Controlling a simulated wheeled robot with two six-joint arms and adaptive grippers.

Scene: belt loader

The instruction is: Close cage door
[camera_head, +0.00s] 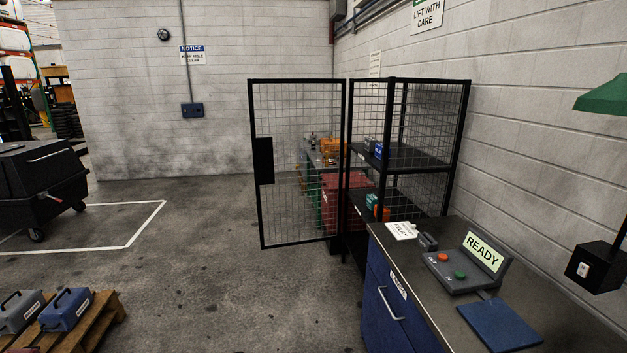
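The cage door (297,165) is a black-framed wire mesh panel with a dark plate (263,161) on its left edge. It stands swung open to the left of the cage (427,130), with its hinge side at the cage's front left post. The cage is a black frame with mesh sides and dark shelves, standing against the right wall. Small blue (378,150) and orange-green (376,206) items sit on its shelves. Neither of my grippers is in view.
A blue cabinet (377,284) with a dark top stands at the front right, bearing a control box (462,270) and a READY sign. A black cart (38,186) stands at left. A pallet (92,322) with cases lies at front left. The floor before the door is clear.

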